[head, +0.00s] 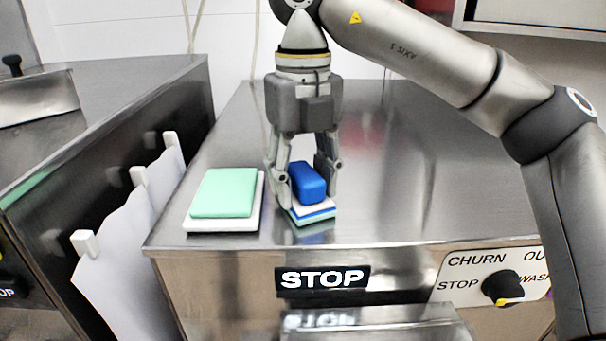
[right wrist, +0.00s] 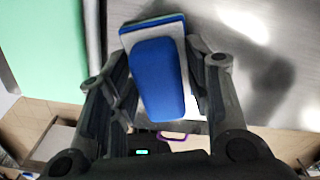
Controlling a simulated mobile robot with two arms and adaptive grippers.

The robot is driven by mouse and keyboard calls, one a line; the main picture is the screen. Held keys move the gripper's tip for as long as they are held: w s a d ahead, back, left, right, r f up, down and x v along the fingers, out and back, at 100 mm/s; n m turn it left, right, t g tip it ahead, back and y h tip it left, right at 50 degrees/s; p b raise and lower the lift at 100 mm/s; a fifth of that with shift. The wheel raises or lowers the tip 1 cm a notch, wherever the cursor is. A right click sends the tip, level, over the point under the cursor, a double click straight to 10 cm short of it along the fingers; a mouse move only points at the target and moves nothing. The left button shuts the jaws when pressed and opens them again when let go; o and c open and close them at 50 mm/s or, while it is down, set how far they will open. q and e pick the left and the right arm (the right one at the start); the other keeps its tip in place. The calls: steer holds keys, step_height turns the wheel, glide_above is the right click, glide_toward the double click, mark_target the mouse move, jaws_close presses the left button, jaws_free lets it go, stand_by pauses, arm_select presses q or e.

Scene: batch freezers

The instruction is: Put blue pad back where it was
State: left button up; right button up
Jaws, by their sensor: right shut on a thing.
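The blue pad (head: 308,182) has a raised, rounded blue block on top, with thin white, blue and green layers beneath it. It is near the front of the steel machine top. My right gripper (head: 307,196) points down and is shut on it, one finger on each side. In the right wrist view the blue pad (right wrist: 157,80) lies between the two fingers (right wrist: 160,62). I cannot tell whether its underside touches the steel. My left gripper is not in view.
A mint-green pad on a white base (head: 224,193) lies to the left on the same steel top (head: 400,190). The front edge is close, above a STOP label (head: 322,277) and a knob (head: 502,287). The steel right of the blue pad is clear. A gap separates the left machine (head: 110,110).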

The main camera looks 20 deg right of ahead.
mark_target(302, 170)
steer(key=shift+a, duration=0.1)
steer(key=o, duration=0.6)
steer(key=shift+s+f, duration=0.1)
steer(key=shift+f, duration=0.05)
steer(key=o, duration=0.5)
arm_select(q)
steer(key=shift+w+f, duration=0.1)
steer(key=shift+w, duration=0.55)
arm_select(e)
steer(key=shift+r, duration=0.35)
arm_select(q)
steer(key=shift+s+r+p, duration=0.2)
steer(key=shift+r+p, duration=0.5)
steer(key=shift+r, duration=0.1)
arm_select(e)
step_height(302, 170, up, 12)
steer(key=shift+f, duration=0.15)
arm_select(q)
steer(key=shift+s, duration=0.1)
arm_select(e)
steer(key=shift+f, duration=0.1)
